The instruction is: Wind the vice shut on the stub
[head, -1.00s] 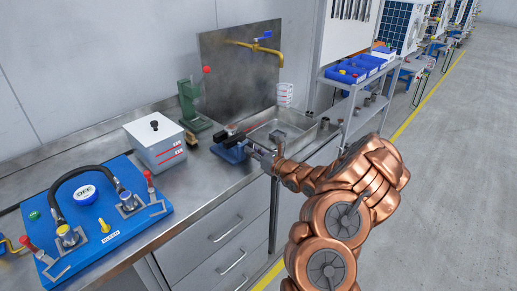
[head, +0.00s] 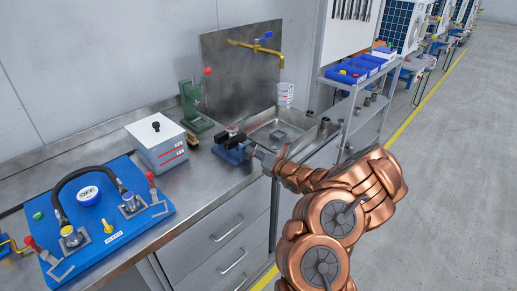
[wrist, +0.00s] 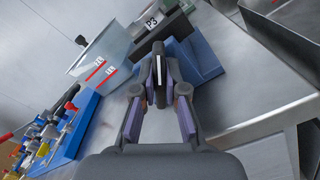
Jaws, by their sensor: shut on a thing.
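The blue vice (head: 231,153) stands at the bench's front edge, left of the sink, with dark jaws on top. A small reddish piece (head: 232,129) shows at the jaws; I cannot tell if it is the stub. My gripper (head: 254,150) is at the vice's right front side. In the wrist view, my gripper (wrist: 159,70) is shut on a thin part, apparently the vice handle, mostly hidden between the fingers. The vice's blue base (wrist: 207,60) shows just beyond the fingers. The jaw gap is hidden there.
A white box with red labels (head: 158,146) and a green hand press (head: 195,105) stand left of the vice. A blue hose board (head: 100,215) lies further left. The sink (head: 285,122) is close on the right. Bare steel bench (head: 205,180) lies in front.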

